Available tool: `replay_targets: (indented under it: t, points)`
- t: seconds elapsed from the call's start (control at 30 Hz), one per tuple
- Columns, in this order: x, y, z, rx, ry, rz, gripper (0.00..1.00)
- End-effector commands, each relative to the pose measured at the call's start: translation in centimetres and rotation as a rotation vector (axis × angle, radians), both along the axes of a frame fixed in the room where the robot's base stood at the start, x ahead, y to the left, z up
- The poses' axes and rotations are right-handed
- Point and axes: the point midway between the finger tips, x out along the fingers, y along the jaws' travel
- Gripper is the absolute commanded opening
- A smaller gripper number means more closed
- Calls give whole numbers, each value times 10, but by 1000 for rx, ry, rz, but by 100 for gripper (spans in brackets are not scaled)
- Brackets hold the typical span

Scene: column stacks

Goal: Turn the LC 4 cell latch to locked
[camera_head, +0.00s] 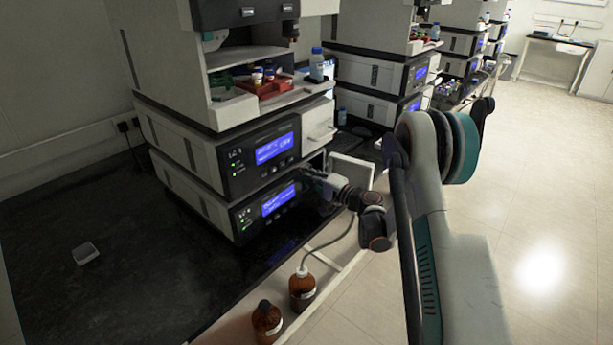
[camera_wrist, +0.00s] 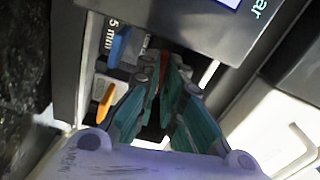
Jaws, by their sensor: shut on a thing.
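The LC 4 stack shows in the head view, with an upper module (camera_head: 262,150) and a lower module (camera_head: 270,203), both with lit blue screens. My gripper (camera_head: 316,178) reaches into the open bay at the right of the lower module's front. In the wrist view my gripper (camera_wrist: 162,72) has its teal fingers closed together at the tips inside the bay. It is shut on a small part, taken to be the cell latch; the fingers hide most of it, and its position cannot be read. Left of the fingers are a blue tab (camera_wrist: 119,46) and an orange tab (camera_wrist: 106,103).
A pale open door panel (camera_head: 352,172) stands just right of the bay. Two brown bottles (camera_head: 303,288) (camera_head: 267,322) stand below the bench edge, one with a tube. A small grey box (camera_head: 86,253) lies on the dark bench. Other stacks stand behind; floor at right is clear.

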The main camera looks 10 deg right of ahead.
Motion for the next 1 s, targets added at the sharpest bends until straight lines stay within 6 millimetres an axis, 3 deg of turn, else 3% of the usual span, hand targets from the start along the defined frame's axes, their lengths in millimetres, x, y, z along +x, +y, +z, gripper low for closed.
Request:
replay_targets:
  t: [1.0]
  points:
    - [-1, 0, -1, -767, -555, 0, 0]
